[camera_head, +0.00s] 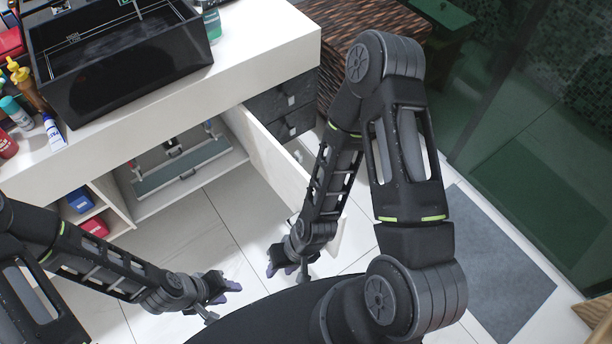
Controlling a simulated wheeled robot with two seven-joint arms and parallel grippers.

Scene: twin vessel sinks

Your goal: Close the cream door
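The cream door (273,160) is swung open from the cabinet under the white counter, on the right side of its opening. Its outer end is partly hidden behind my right forearm. My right gripper (289,268) is low, near the door's outer end; I cannot tell whether it touches the door. My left gripper (222,290) is further left, over the tiled floor and apart from the door. Both grippers are small and seen from above, and the gap between their fingers is not clear.
The open compartment holds a grey-green panel (182,166). Dark drawers (284,106) are right of the door. A black vessel sink (120,60) and several bottles stand on the white counter (262,42). A grey mat (490,270) lies at right. White tiled floor is free before the cabinet.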

